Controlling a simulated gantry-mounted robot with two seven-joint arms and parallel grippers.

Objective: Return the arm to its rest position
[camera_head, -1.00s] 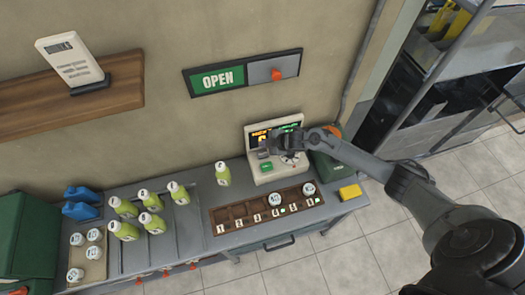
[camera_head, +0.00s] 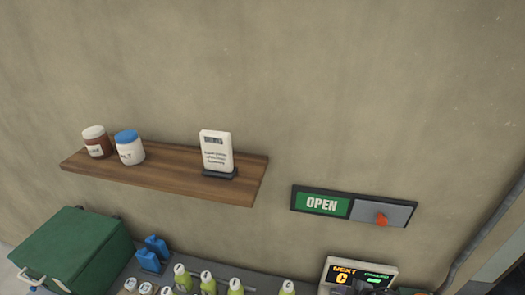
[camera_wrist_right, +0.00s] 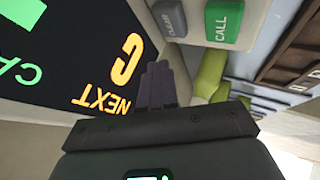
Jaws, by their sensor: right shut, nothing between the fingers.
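My right gripper shows in the right wrist view (camera_wrist_right: 160,84) with its fingers shut together and nothing between them. It is close to the display device, whose dark screen (camera_wrist_right: 60,60) reads "NEXT" and "C". A green CALL button (camera_wrist_right: 226,22) and a grey CLEAR button (camera_wrist_right: 170,20) are just past the fingertips. In the head view the device (camera_head: 345,272) is at the bottom edge, with a dark part of my right gripper (camera_head: 368,288) in front of it. The rest of the right arm is cut off below. My left gripper is in neither view.
A wooden shelf (camera_head: 160,180) holds two jars (camera_head: 128,148) and a white device (camera_head: 216,150). An OPEN sign (camera_head: 322,203) with an orange-knobbed slider is on the wall.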

